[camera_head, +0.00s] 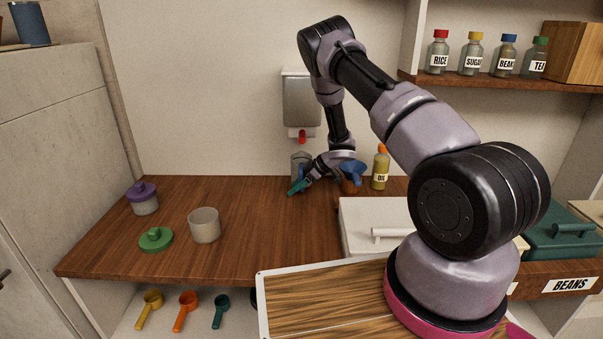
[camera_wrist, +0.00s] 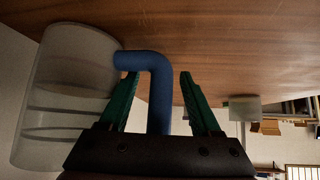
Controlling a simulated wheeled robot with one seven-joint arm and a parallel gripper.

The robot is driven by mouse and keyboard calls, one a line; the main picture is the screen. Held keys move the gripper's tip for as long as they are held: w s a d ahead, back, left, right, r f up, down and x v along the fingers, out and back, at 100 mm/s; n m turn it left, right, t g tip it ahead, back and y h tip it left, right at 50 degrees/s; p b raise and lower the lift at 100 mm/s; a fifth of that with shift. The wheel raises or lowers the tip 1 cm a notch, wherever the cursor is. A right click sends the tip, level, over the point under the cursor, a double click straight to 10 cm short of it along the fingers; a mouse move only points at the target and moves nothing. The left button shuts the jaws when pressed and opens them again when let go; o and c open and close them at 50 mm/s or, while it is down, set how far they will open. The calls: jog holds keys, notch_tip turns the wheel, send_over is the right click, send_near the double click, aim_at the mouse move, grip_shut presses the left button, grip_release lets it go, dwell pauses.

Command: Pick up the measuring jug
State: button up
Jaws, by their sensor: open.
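The measuring jug (camera_head: 299,160) is a clear grey cylinder at the back of the wooden counter, partly hidden behind my gripper. In the wrist view the jug (camera_wrist: 65,90) fills the left side, with ring lines on its wall. A bent blue handle (camera_wrist: 158,68) reaches from beside the jug's wall down between my fingers. My gripper (camera_wrist: 155,85) is open, with one green finger on each side of the handle. Whether either finger touches it I cannot tell. In the head view my gripper (camera_head: 297,187) is low over the counter, just in front of the jug.
A wall dispenser (camera_head: 302,100) hangs above the jug. A blue funnel-like piece (camera_head: 354,172) and an oil bottle (camera_head: 380,168) stand to the right. A pale cup (camera_head: 204,225), a green lid (camera_head: 156,239) and a purple-lidded canister (camera_head: 143,198) are at left. The counter's middle is clear.

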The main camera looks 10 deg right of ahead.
grip_shut()
dwell(1.4)
